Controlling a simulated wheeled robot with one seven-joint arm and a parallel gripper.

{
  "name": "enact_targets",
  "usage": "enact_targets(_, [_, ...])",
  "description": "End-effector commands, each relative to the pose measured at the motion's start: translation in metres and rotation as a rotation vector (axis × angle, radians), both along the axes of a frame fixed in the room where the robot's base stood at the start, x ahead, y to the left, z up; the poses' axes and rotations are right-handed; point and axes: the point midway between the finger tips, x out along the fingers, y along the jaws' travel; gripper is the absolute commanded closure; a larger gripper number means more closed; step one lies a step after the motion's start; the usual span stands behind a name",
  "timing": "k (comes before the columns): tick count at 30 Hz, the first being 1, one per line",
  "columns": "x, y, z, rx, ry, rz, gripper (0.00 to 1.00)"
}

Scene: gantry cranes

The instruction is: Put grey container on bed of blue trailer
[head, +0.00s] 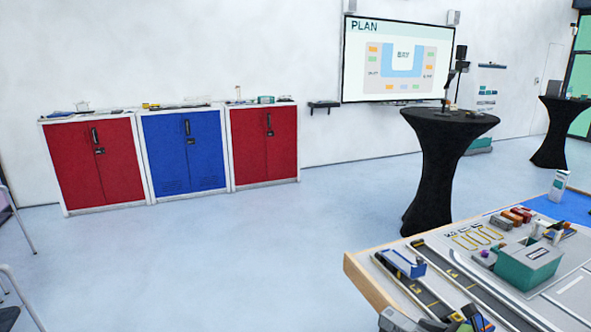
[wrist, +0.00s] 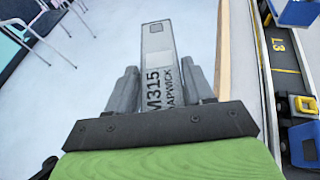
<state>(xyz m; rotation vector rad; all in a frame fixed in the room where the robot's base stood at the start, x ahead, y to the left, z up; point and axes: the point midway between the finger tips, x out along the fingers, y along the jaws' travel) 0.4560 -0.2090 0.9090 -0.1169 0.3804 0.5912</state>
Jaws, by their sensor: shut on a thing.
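The grey container (wrist: 158,42) is held in my gripper (wrist: 160,72), between its two dark grey fingers. Its long side carries dark lettering starting "M315", and it points away from the wrist camera. In the wrist view it is over the floor, just left of the table's wooden edge. A grey block at the bottom of the head view (head: 394,320) looks like the same container, cut off by the frame. A blue trailer-like piece (head: 407,264) stands on the dark lane and also shows in the wrist view (wrist: 297,12). Its bed is not clearly visible.
The table (head: 360,283) has a wooden left edge and marked lanes. A yellow and blue vehicle (wrist: 305,120) stands on the near part of the lane. Chairs (wrist: 30,30) are at left.

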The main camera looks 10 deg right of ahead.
Motion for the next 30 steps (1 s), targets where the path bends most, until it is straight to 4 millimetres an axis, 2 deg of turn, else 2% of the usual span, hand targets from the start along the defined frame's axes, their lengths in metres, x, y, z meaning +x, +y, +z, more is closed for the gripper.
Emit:
enact_targets(1, [-0.001, 0.031, 0.006, 0.002, 0.003, 0.055, 0.83])
enact_targets(6, [-0.021, 0.133, 0.015, 0.002, 0.003, 0.228, 0.83])
enact_targets(9, [-0.038, 0.174, 0.019, 0.000, 0.002, 0.295, 0.83])
enact_targets(12, [-0.051, 0.199, 0.022, 0.001, 0.000, 0.335, 0.83])
enact_targets(16, [-0.056, 0.209, 0.022, -0.001, -0.001, 0.352, 0.83])
enact_targets(30, [-0.056, 0.207, 0.021, 0.000, 0.000, 0.344, 0.83])
